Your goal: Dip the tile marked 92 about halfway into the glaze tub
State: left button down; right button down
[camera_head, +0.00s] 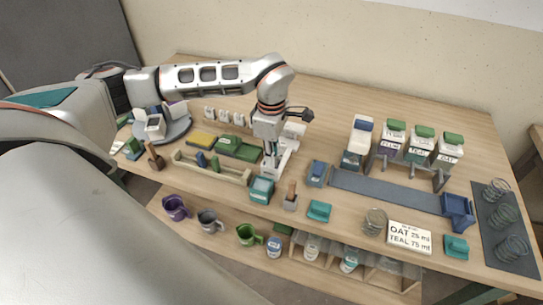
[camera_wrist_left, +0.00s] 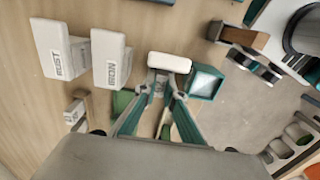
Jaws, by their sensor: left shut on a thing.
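My left gripper (camera_head: 269,160) points down near the middle of the table. In the left wrist view its fingertips (camera_wrist_left: 167,82) are closed on a white, tile-like piece (camera_wrist_left: 169,62), seen nearly edge-on. No number can be read on it. A square teal tub (camera_head: 262,190) stands just in front of the gripper in the head view. A teal tub with a pale inside (camera_wrist_left: 206,82) shows close beside the fingertips in the left wrist view. I cannot tell the gap between the piece and the tub. My right gripper is not in view.
White marked blocks (camera_wrist_left: 112,62) stand near the gripper. A wooden rack (camera_head: 213,168), a green block (camera_head: 238,148) and a wooden-handled tool (camera_head: 291,196) surround the tub. The back table strip is clear.

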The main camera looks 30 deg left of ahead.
pick_arm(q)
jog(key=shift+s+d+r+p, duration=0.1)
jog(key=shift+r+p, duration=0.2)
jog(key=shift+p, duration=0.35)
jog(key=r+p, duration=0.1)
jog(key=r, duration=0.1)
jog(key=r+p, duration=0.2)
jog(key=shift+s+a+r, duration=0.15)
jog(key=shift+a+r, duration=0.05)
jog(key=shift+r, duration=0.05)
jog(key=shift+w+f, duration=0.3)
jog(key=shift+s+d+r, duration=0.1)
jog(key=shift+s+r, duration=0.05)
jog(key=shift+s, duration=0.05)
jog(key=shift+w, duration=0.1)
